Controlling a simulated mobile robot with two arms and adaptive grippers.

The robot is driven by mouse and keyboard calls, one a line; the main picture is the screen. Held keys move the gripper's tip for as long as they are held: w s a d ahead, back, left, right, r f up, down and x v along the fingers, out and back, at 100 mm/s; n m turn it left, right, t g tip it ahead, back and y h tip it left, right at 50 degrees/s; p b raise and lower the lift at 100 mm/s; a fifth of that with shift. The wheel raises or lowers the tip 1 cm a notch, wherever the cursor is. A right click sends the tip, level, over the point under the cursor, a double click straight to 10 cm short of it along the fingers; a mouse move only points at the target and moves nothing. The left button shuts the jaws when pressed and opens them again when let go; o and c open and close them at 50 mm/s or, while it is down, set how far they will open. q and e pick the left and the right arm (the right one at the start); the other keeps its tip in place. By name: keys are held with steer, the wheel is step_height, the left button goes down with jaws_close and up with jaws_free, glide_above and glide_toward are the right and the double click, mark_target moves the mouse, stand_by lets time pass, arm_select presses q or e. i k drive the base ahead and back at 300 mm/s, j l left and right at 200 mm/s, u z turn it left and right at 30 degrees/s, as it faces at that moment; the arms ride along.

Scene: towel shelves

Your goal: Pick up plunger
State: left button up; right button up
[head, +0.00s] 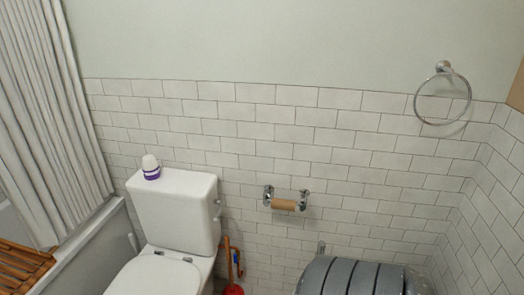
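A plunger (233,290) shows at the bottom of the head view, just right of the toilet. Its red cup is cut off by the lower edge of the picture. A thin orange-brown handle (227,258) rises above the cup beside the toilet. A second orange piece with a bit of blue stands close to the handle, and I cannot tell what it belongs to. Neither of my grippers is in view.
A white toilet (181,220) stands left of the plunger, with a white and purple bottle (151,168) on its tank. A grey striped rounded object (360,278) is at lower right. A paper holder (285,203) and towel ring (443,95) are on the wall. A bathtub (100,233) is left.

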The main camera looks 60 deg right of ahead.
mark_target(231, 287)
steer(key=z, duration=1.7)
